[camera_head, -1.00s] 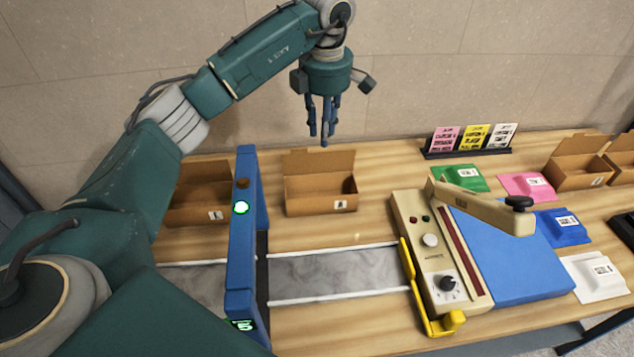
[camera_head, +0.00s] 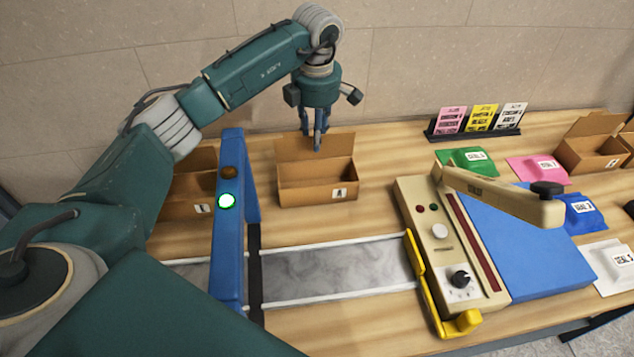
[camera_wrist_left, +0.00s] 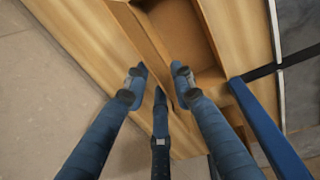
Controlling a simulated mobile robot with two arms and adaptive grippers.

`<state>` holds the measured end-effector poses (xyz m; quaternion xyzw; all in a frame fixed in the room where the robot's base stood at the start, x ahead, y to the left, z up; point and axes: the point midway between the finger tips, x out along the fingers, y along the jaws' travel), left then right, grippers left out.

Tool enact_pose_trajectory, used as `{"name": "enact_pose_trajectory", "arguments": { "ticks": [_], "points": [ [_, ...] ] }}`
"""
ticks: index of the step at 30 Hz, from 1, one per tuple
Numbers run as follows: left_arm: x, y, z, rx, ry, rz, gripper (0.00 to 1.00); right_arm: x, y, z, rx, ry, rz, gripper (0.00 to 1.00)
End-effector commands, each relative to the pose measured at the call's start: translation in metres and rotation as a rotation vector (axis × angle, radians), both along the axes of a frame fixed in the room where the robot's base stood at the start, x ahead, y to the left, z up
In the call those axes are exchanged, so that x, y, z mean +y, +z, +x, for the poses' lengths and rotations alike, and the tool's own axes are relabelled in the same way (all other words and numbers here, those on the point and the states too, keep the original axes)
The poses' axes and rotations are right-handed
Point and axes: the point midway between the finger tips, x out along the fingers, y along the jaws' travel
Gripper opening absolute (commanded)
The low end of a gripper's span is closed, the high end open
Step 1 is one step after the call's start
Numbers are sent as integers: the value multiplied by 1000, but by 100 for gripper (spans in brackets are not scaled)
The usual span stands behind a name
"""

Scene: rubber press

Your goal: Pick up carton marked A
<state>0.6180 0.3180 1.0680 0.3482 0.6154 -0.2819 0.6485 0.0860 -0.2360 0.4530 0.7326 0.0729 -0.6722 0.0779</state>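The open brown carton marked A (camera_head: 303,195) stands on the wooden table, its A label on the front face and its back flap raised. My left gripper (camera_head: 313,138) points down just above the carton's back flap. In the left wrist view, its blue fingers (camera_wrist_left: 160,82) are spread apart, with the back flap of the carton (camera_wrist_left: 203,42) running between them. The fingers look empty; I cannot tell whether any fingertip touches the flap. My right gripper is not in view.
Another carton (camera_head: 185,208) stands left, partly behind my arm and the blue gate (camera_head: 229,255). A grey belt (camera_head: 335,270) runs in front. The beige press (camera_head: 452,240) and blue pad (camera_head: 515,250) are on the right, with coloured packs (camera_head: 540,170) and cartons (camera_head: 592,155) beyond.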

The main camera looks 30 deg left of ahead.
Motion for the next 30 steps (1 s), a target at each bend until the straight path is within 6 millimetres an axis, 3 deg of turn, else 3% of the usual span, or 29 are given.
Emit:
{"name": "enact_pose_trajectory", "arguments": {
  "ticks": [12, 21, 25, 30],
  "points": [
    [3, -50, 4, 2, 1, 0, 25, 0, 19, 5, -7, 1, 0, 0],
    [4, -57, 5, -1, 1, 0, 25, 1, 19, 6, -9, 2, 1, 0],
    [4, -56, 5, -1, 1, 0, 1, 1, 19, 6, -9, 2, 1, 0],
    [4, -56, 5, -1, 1, 1, 0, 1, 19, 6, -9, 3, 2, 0]
  ]
}}
